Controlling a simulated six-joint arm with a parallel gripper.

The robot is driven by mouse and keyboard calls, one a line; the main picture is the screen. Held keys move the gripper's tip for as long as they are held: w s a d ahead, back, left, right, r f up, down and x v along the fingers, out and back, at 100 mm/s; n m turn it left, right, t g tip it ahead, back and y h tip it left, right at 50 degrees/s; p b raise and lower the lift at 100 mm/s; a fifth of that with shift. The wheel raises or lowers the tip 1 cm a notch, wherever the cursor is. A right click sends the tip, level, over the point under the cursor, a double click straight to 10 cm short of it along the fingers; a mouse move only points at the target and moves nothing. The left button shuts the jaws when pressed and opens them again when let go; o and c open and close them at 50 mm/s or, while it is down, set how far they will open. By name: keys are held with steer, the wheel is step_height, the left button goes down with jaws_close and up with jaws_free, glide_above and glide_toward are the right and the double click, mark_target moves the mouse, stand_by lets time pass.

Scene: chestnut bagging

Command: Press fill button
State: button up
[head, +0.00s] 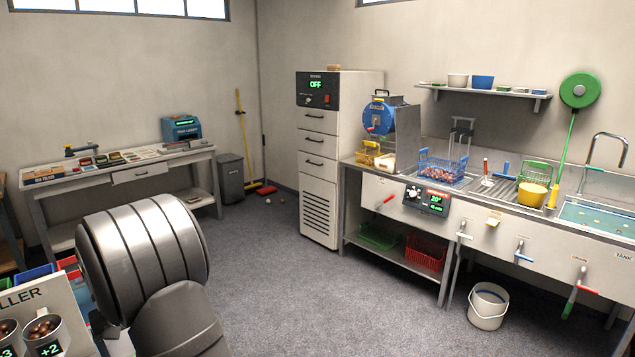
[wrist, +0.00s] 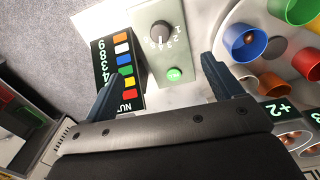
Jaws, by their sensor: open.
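In the wrist view, a round green lit button (wrist: 174,74) sits on a light grey-green panel below a black selector knob (wrist: 162,32). Its marking is too small to read. My gripper (wrist: 160,68) is open and empty, with its dark blue fingers on either side of the panel area. The green button shows between the fingers, nearer the right one. Whether either finger touches the panel cannot be told. The head view does not show the gripper; my grey arm covers part of its lower left.
Left of the panel is a black display box (wrist: 122,60) with coloured squares. At right are coloured cups, one blue (wrist: 243,42), and a "+2" display (wrist: 282,110). The head view shows a bench (head: 130,175), a cabinet (head: 318,170) and a sink counter (head: 490,215).

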jaws_close()
stand_by(1.4)
